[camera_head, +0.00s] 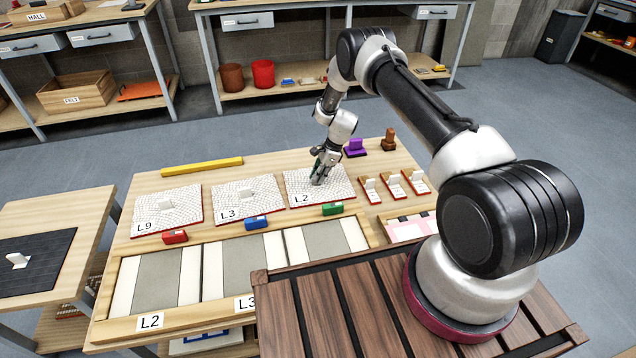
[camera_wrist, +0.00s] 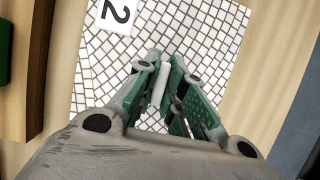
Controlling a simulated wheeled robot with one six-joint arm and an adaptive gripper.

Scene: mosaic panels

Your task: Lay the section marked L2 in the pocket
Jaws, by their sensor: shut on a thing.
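The section marked L2 (camera_head: 334,193) is a white mosaic panel with a red edge, rightmost of three panels at the back of the table. In the wrist view its tiles (camera_wrist: 195,30) and label lie under my gripper. My gripper (camera_head: 318,178) is shut on the section's upright white grip, which shows between the green fingers in the wrist view (camera_wrist: 164,85). The section looks level; I cannot tell whether it is off the table. The pocket marked L2 (camera_head: 158,280) is the leftmost in the wooden frame, with a grey middle between pale strips, and looks empty.
Panels L9 (camera_head: 168,208) and L3 (camera_head: 247,199) lie left of L2. Red (camera_head: 175,237), blue (camera_head: 256,224) and green (camera_head: 332,209) blocks stand between panels and frame. A yellow bar (camera_head: 202,166) lies behind. Purple (camera_head: 356,147) and brown (camera_head: 389,140) pieces stand at the back right.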

